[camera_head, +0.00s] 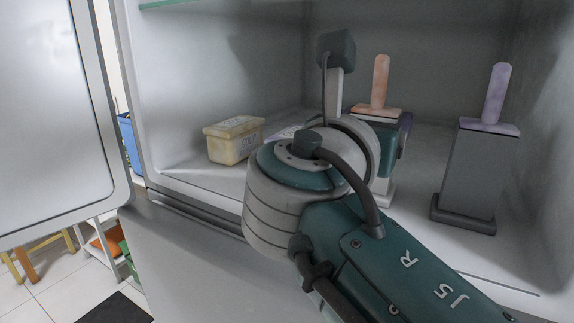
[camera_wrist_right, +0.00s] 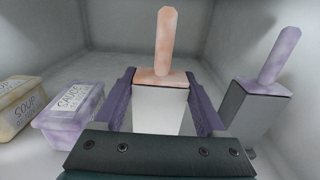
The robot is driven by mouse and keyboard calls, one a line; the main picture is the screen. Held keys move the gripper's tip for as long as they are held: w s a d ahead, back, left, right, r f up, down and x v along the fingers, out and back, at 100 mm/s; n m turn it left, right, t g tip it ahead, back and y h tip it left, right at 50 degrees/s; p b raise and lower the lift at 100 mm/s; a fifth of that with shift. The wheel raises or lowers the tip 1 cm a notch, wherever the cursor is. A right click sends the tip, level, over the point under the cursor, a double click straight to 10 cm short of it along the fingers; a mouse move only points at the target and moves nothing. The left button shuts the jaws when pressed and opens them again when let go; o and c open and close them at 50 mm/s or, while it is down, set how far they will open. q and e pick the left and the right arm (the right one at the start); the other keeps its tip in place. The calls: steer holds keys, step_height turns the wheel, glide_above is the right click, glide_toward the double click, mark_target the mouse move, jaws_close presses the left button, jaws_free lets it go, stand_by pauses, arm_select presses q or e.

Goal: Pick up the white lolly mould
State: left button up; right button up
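The white lolly mould (camera_wrist_right: 160,108) stands upright on the freezer floor, with an orange lolly (camera_wrist_right: 166,45) sticking out of its top. In the head view my right wrist hides much of the mould; its white base (camera_head: 384,192) and the orange lolly (camera_head: 380,82) show. My right gripper (camera_wrist_right: 160,90) has its purple fingers on either side of the mould. The fingers look open, with narrow gaps beside the mould; contact is not clear. My left gripper is not in view.
A grey mould (camera_head: 468,175) with a purple lolly stands to the right. A yellowish soup tub (camera_head: 234,139) and a purple sauce tub (camera_wrist_right: 72,112) sit to the left. A glass shelf (camera_head: 160,3) is above. The open door (camera_head: 50,110) is at left.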

jaws_close()
stand_by(0.3)
steer(key=shift+d, duration=0.1)
